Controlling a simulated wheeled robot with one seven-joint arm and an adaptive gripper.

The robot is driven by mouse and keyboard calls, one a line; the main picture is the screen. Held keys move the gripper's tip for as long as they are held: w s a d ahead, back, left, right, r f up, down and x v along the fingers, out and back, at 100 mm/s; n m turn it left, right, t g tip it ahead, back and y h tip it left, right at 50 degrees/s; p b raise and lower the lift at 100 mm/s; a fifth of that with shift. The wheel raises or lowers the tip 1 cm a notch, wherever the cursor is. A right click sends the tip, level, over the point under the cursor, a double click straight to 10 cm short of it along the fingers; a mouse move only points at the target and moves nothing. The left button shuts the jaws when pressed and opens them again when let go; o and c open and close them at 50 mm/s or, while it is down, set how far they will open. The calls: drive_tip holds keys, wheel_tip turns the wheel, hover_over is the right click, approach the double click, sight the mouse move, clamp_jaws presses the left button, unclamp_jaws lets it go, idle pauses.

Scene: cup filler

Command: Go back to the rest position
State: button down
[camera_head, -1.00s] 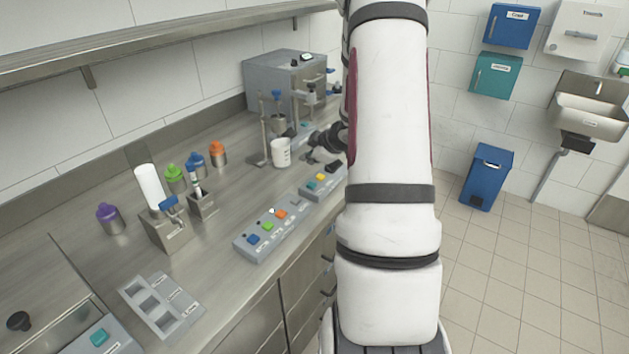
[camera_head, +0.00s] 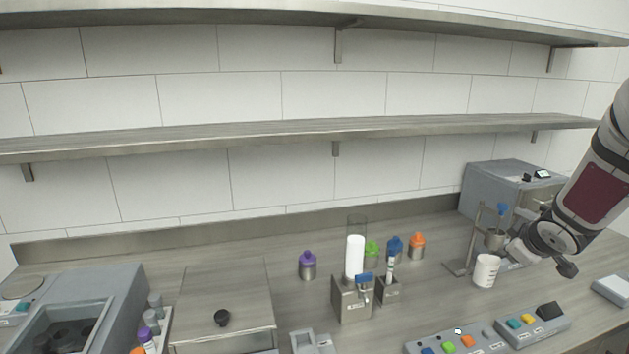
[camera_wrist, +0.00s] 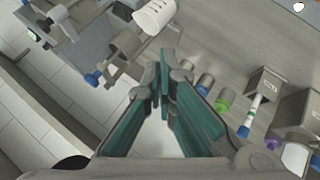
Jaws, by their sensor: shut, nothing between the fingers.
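My gripper (camera_head: 566,268) is at the right of the head view, above the counter (camera_head: 425,303) and just right of the white cup (camera_head: 486,270). In the wrist view its teal-padded fingers (camera_wrist: 163,72) come together at the tips with nothing between them. The white cup stands upright on the counter in front of a metal stand (camera_head: 468,250). It also shows near the top of the wrist view (camera_wrist: 157,14), apart from the fingers.
A grey machine (camera_head: 510,192) stands behind my arm. Button panels (camera_head: 540,325) lie along the front. Purple (camera_head: 307,265), green, blue and orange-capped containers stand near a dispenser (camera_head: 354,303). A shelf (camera_head: 280,133) spans the wall.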

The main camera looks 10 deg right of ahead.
drive_tip(key=s+a+r+m+g, duration=0.1)
drive_tip(key=s+a+r+m, duration=0.15)
drive_tip(key=a+r, duration=0.4)
drive_tip(key=s+a+r+m, duration=0.1)
drive_tip(key=s+a+r, duration=0.3)
drive_tip(key=a, duration=0.5)
drive_tip(key=s+a+g+y, duration=0.2)
drive_tip(key=s+a+y, duration=0.2)
drive_tip(key=s+a, duration=1.3)
drive_tip(key=a, duration=0.2)
drive_tip(key=shift+a+f+m+y, duration=0.15)
drive_tip(key=shift+a+m+y, duration=0.15)
drive_tip(key=shift+m, duration=0.05)
